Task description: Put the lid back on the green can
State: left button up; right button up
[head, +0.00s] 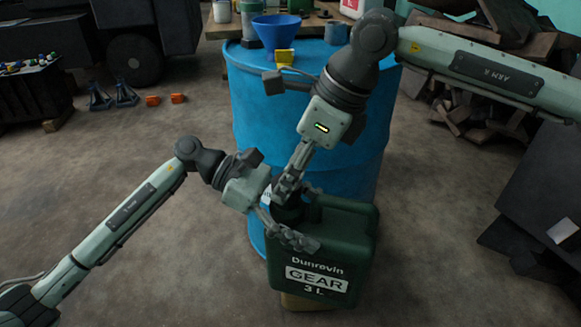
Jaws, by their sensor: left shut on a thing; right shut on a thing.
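The green can (325,255), labelled "Dunrovin GEAR 3 L", stands upright in front of the blue drum. My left gripper (309,217) reaches in from the left at the can's top. One finger lies along the near side and the other shows behind, so it is shut on the can around its neck end. My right gripper (284,194) points down from above, shut on the dark lid (288,212) at the can's neck. The fingers hide most of the lid and neck, and I cannot tell whether the lid is seated.
The can rests on a small tan block (316,302). The blue drum (252,112) stands close behind, with a blue funnel (276,30) and a yellow item (284,58) on top. Scrap wood (492,60) lies at the right. Floor at the left is mostly clear.

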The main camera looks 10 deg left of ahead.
pick_arm(q)
jog(key=shift+r, duration=0.35)
pick_arm(e)
jog(key=shift+f, duration=0.55)
pick_arm(q)
grip_shut()
pick_arm(e)
jog(key=m+t, duration=0.1)
jog(key=m, duration=0.2)
jog(key=shift+m, duration=0.3)
jog(key=shift+r, duration=0.1)
jog(key=o, duration=0.8)
jog(key=shift+c, duration=0.2)
